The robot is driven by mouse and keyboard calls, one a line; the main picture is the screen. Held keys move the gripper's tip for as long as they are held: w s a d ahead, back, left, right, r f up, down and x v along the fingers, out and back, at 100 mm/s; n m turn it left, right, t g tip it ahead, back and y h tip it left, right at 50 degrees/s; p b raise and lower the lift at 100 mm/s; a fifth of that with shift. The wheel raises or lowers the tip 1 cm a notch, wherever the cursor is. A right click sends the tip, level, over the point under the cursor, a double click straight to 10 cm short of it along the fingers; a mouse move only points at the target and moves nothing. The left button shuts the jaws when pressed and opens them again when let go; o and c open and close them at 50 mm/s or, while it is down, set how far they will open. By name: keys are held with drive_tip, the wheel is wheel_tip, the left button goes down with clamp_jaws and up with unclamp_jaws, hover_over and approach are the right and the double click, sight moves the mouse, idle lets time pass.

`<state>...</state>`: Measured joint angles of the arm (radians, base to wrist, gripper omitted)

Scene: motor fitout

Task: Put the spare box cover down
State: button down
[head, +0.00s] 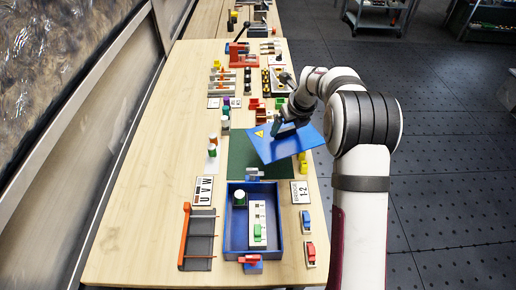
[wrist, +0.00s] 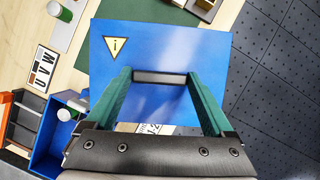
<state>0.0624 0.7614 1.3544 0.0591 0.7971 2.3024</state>
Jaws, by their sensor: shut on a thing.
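The spare box cover (head: 283,145) is a flat blue plate with a yellow warning triangle. It hangs tilted in my gripper (head: 287,127), above the right part of the green mat (head: 238,165). In the wrist view the cover (wrist: 210,60) fills the middle, and the green fingers of my gripper (wrist: 160,85) are shut on a grey bar on its face. I cannot tell how high the cover is above the mat. The open blue box (head: 278,240) stands nearer, with a white terminal strip (head: 257,215) and a green-and-white cylinder (head: 239,198) inside.
A U V W label card (head: 203,191) and a grey rack with an orange bar (head: 184,235) lie left of the box. A second card (head: 300,191) and small blue and red switches (head: 306,222) are on the right. A red clamp (head: 238,55) stands far back. The table's left side is bare.

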sight(256, 131)
drive_tip(key=w+a+f, duration=0.1)
drive_tip(key=a+f, duration=0.1)
drive_tip(key=a, duration=0.1)
drive_tip(key=w+a+f, duration=0.1)
drive_tip(key=a+f, duration=0.1)
drive_tip(key=a, duration=0.1)
drive_tip(key=w+a+f, duration=0.1)
drive_tip(key=a+f, duration=0.1)
drive_tip(key=a, duration=0.1)
drive_tip(key=shift+w+a, duration=0.15)
drive_tip(key=shift+w, duration=0.15)
wheel_tip(256, 131, down, 4)
